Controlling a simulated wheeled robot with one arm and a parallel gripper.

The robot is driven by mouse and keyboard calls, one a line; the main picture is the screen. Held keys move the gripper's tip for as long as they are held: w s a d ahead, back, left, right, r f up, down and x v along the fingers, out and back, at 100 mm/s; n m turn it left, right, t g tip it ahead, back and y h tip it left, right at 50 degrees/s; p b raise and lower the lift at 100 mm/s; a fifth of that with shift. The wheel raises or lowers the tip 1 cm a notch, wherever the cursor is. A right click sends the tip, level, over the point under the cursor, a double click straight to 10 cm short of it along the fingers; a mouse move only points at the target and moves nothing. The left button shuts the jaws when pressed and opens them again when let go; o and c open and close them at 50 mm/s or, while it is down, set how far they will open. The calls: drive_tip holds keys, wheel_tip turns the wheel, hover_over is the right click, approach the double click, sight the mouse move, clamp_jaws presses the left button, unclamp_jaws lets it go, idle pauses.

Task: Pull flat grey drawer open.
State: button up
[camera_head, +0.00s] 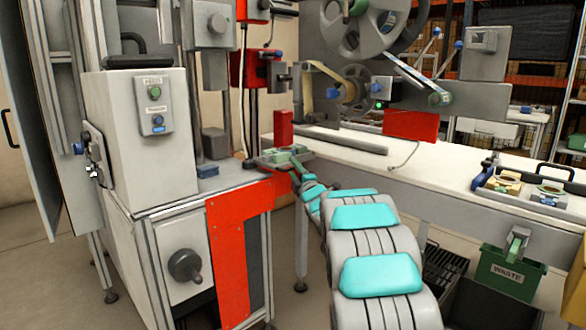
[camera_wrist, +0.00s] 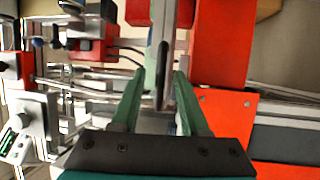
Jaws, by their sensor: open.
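A flat grey piece that looks like the drawer (camera_head: 262,163) juts out beside the red-panelled machine stand in the head view, largely behind my gripper (camera_head: 287,158). The fingers are open, one on each side of the plate, with a gap visible to each. I cannot tell how far the drawer is out, as most of it is hidden.
A red panel (camera_head: 240,250) covers the stand's front. A white bench (camera_head: 400,165) with a tape reel machine (camera_head: 360,85) stands to the right. A green waste bin (camera_head: 508,272) is at the lower right. A small red block (camera_head: 284,127) stands behind my gripper.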

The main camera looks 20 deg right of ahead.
drive_tip(key=shift+w+r, duration=0.1)
drive_tip(key=shift+w, duration=0.65)
clamp_jaws()
idle(0.9)
